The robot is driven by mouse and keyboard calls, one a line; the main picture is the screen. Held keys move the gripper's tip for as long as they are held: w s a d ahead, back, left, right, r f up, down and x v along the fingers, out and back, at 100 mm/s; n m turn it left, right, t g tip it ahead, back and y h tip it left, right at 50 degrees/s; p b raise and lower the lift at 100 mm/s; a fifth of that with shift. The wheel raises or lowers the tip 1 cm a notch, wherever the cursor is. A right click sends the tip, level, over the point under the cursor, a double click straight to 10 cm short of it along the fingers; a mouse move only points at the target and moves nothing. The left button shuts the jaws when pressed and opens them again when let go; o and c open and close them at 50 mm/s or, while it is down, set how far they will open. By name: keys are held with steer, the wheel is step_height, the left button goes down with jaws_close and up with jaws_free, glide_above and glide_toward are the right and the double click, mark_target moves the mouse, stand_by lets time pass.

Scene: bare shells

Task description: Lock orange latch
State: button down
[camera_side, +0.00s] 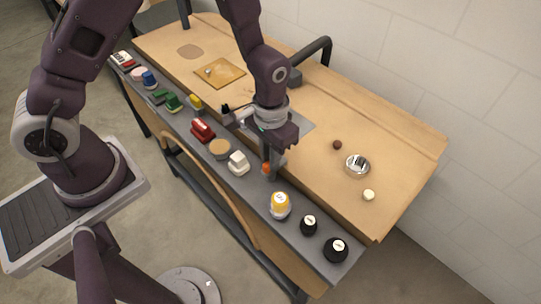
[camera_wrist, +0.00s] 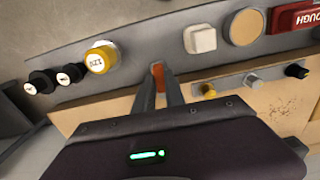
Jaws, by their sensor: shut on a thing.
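The orange latch (camera_side: 266,168) sits on the grey panel strip at the front edge of the wooden bench. It also shows in the wrist view (camera_wrist: 158,76), mostly hidden between the fingers. My gripper (camera_side: 270,166) points down at it. In the wrist view my gripper's two fingers (camera_wrist: 160,88) are close together, one on each side of the latch. My gripper is shut on the latch. The latch's exact angle is hard to tell behind the fingers.
A yellow-topped knob (camera_wrist: 100,58) and two black knobs (camera_wrist: 70,74) lie to one side. A white button (camera_wrist: 200,39), a tan disc (camera_wrist: 243,27) and a red block (camera_wrist: 294,17) lie on the other. A metal bowl (camera_side: 358,164) stands on the bench.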

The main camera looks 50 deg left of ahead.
steer(key=shift+w, duration=0.1)
stand_by(0.5)
steer(key=c, duration=1.4)
jaws_free()
steer(key=shift+r, duration=0.1)
step_height(320, 180, up, 7)
steer(key=shift+r, duration=0.15)
steer(key=s+a+r+t, duration=0.2)
steer(key=s+a+r, duration=0.2)
steer(key=s+r, duration=0.4)
steer(key=s+a+r+t, duration=0.3)
steer(key=s+a+r, duration=0.2)
steer(key=s+r, duration=0.3)
step_height(320, 180, up, 4)
steer(key=shift+s+t, duration=0.3)
steer(key=shift+s, duration=0.1)
